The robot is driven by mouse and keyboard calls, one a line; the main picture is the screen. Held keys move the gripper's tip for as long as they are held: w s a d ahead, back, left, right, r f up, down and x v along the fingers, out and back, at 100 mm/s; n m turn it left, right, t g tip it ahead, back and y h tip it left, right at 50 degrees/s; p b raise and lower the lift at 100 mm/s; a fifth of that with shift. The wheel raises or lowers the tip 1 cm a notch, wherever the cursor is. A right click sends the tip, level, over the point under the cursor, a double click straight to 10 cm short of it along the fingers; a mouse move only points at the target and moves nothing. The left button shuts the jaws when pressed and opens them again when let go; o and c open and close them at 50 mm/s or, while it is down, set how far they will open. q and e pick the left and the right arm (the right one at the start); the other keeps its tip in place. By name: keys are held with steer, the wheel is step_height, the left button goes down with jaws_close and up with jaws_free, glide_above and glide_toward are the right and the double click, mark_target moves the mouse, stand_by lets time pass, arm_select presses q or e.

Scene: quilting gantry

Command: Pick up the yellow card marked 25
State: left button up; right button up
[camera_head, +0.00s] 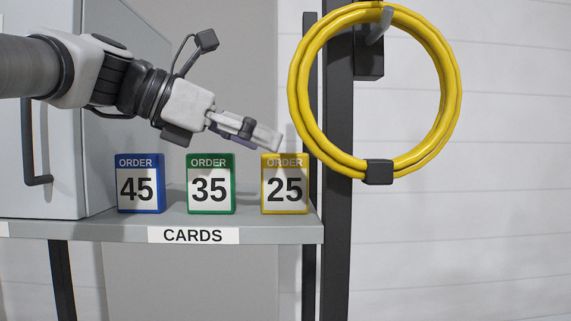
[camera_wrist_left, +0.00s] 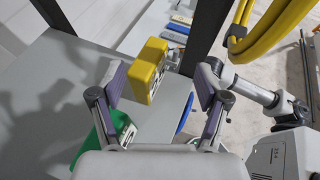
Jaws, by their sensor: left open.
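The yellow card marked 25 (camera_head: 285,186) stands upright at the right end of the grey shelf (camera_head: 270,233) labelled CARDS. My left gripper (camera_head: 279,140) is just above and slightly left of its top edge in the head view. In the left wrist view the yellow card (camera_wrist_left: 148,66) shows ahead, between the lines of the two open fingers (camera_wrist_left: 160,86). The gripper holds nothing, and I see no contact with the card.
A green card marked 35 (camera_head: 210,185) and a blue card marked 45 (camera_head: 140,185) stand to the left. A yellow hose coil (camera_head: 452,95) hangs by a dark post (camera_head: 338,150) on the right. A grey cabinet (camera_head: 68,180) stands at the left.

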mark_target(278, 154)
arm_select(q)
steer(key=w+d+f, duration=0.1)
steer(key=w, duration=0.1)
steer(key=w+d+f+p, duration=0.1)
steer(key=d, duration=0.1)
steer(key=shift+w+f, duration=0.15)
steer(key=shift+w, duration=0.25)
steer(key=shift+s, duration=0.2)
steer(key=shift+s+r, duration=0.2)
steer(key=shift+s, duration=0.05)
steer(key=c, duration=0.3)
steer(key=shift+s+a, duration=0.1)
steer(key=c, duration=1.1)
jaws_close()
